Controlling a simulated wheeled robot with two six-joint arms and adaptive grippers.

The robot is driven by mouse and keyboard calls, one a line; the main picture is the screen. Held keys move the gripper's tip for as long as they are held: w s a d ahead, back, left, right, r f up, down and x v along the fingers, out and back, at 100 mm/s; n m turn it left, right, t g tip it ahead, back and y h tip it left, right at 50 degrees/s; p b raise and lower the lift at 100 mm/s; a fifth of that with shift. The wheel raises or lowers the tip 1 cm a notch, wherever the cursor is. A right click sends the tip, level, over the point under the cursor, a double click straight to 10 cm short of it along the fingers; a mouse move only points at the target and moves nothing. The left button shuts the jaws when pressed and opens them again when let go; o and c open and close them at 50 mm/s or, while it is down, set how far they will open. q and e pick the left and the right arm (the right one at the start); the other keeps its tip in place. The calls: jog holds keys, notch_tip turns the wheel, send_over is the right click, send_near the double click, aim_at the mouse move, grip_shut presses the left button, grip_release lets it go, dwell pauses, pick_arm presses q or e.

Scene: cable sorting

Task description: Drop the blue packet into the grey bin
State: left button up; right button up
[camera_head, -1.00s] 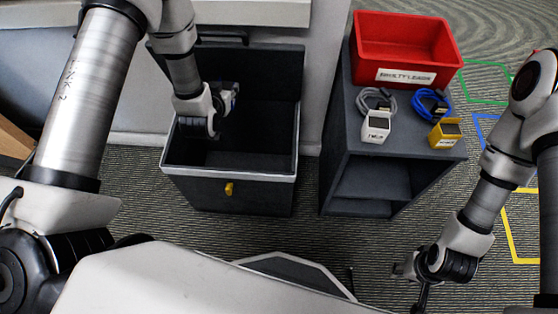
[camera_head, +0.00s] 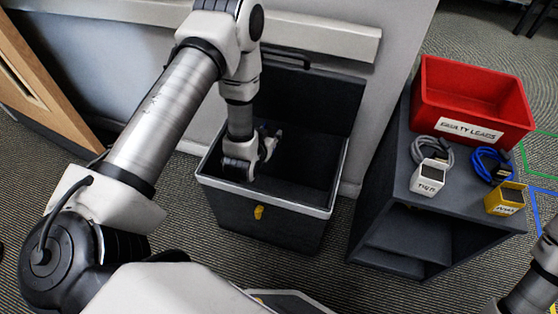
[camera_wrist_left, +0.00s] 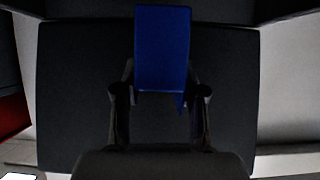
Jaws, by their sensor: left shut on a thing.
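The blue packet (camera_wrist_left: 162,48) is in the left wrist view, between the fingers of my left gripper (camera_wrist_left: 160,88), with dark grey behind it. In the head view my left gripper (camera_head: 268,146) is at the mouth of the grey bin (camera_head: 290,203), near its back left part, and is shut on the packet. The packet is mostly hidden there by the gripper and shadow. The bin stands on the floor with its dark lid raised at the back and a yellow tag on its front. My right gripper is out of view.
A dark shelf unit (camera_head: 385,215) stands right of the bin. On it are a red tub (camera_head: 470,95) labelled "FAULTY LEADS", a white device (camera_head: 429,178) with a grey cable and a yellow device (camera_head: 506,198) with a blue cable. A wooden panel (camera_head: 45,80) is at far left.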

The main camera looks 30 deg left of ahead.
pick_arm(q)
jog(key=o, duration=0.9)
jog(key=v, duration=0.7)
jog(key=shift+s+r, duration=0.1)
jog(key=shift+s, duration=0.15)
